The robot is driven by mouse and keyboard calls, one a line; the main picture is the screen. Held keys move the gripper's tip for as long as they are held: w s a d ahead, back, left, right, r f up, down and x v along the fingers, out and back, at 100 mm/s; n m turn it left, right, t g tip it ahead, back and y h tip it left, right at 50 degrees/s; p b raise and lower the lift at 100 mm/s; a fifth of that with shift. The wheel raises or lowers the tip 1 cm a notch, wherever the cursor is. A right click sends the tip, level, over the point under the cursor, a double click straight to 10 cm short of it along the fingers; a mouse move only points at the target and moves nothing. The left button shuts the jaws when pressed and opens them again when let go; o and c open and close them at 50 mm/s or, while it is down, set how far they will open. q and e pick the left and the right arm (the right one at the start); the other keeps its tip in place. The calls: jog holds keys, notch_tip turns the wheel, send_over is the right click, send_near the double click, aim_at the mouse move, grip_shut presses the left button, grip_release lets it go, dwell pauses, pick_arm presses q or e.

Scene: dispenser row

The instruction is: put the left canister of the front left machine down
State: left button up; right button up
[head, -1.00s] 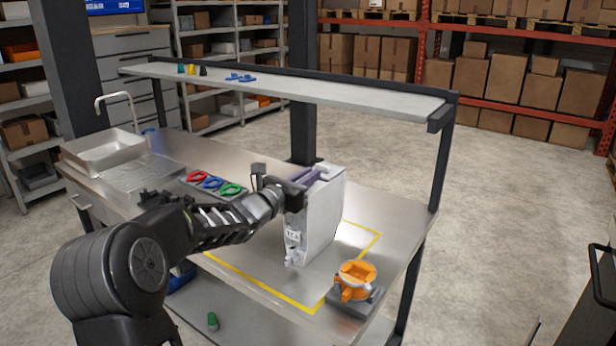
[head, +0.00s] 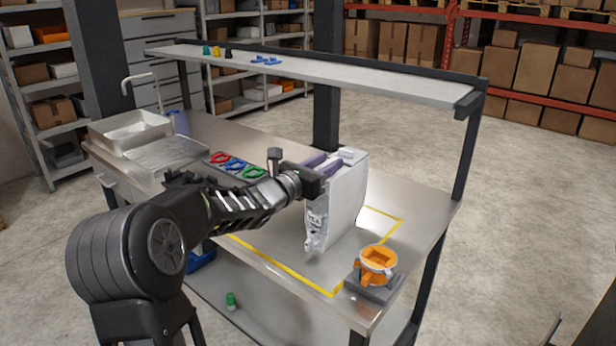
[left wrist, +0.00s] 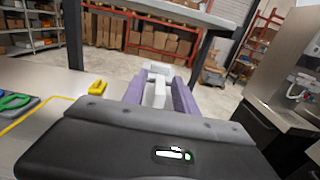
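The canister (head: 338,205) is a tall, narrow pale grey box with a small label on its front. It is upright above the yellow-outlined area (head: 290,270) of the steel bench. I cannot tell whether its base touches the bench. My left gripper (head: 322,166) is shut on the canister's upper part, with purple fingers on either side. In the left wrist view, the purple fingers (left wrist: 158,98) flank a pale part of the canister (left wrist: 157,70). My right gripper is not in view. The front left machine cannot be made out for sure.
An orange ring-shaped part (head: 378,258) on a grey block (head: 374,285) stands right of the canister at the bench corner. Red, blue and green parts (head: 236,166) lie behind my arm. A raised shelf (head: 330,74) spans the back. A metal sink (head: 130,133) is at left.

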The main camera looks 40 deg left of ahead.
pick_arm(q)
jog(key=s+b, duration=0.2)
jog(key=s, duration=0.7)
jog(key=shift+s+d, duration=0.15)
jog(key=shift+s, duration=0.25)
jog(key=shift+s+f, duration=0.1)
dwell(0.9)
